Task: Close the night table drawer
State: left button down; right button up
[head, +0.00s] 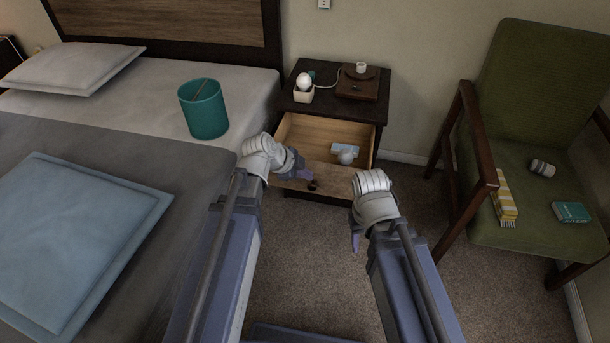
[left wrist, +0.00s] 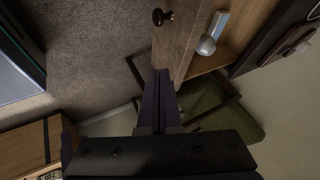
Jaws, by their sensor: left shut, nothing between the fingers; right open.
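The night table (head: 365,110) stands beside the bed. Its drawer (head: 300,135) is pulled out, with a light wood inside and a dark round knob (head: 313,186) on its front. A whitish ball-like thing (head: 346,157) and a pale blue flat thing (head: 340,148) lie in it. My left gripper (head: 306,175) is shut and empty at the drawer front, left of the knob.
On the night table top are a small white pot (head: 303,94) and a brown box (head: 357,83) with a white cup. A teal bin (head: 204,108) stands on the bed. A green armchair (head: 525,110) stands at the right. Carpet (head: 300,270) is clear between my arms.

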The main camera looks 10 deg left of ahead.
aim_at(321, 172)
pick_arm(q)
jog(key=w+d+f+b, duration=0.1)
jog(key=w+f, duration=0.1)
jog(key=w+d+f+b, duration=0.1)
jog(key=w+f+b, duration=0.1)
jog(key=w+d+f+b, duration=0.1)
jog(key=w+f+b, duration=0.1)
jog(key=w, duration=0.1)
jog(key=shift+w+d+f, duration=0.1)
jog(key=shift+f, duration=0.05)
jog(key=shift+w, duration=0.2)
jog(key=shift+w, duration=0.1)
jog(key=w, duration=2.3)
jog(key=shift+d, duration=0.4)
jog(key=shift+s, duration=0.15)
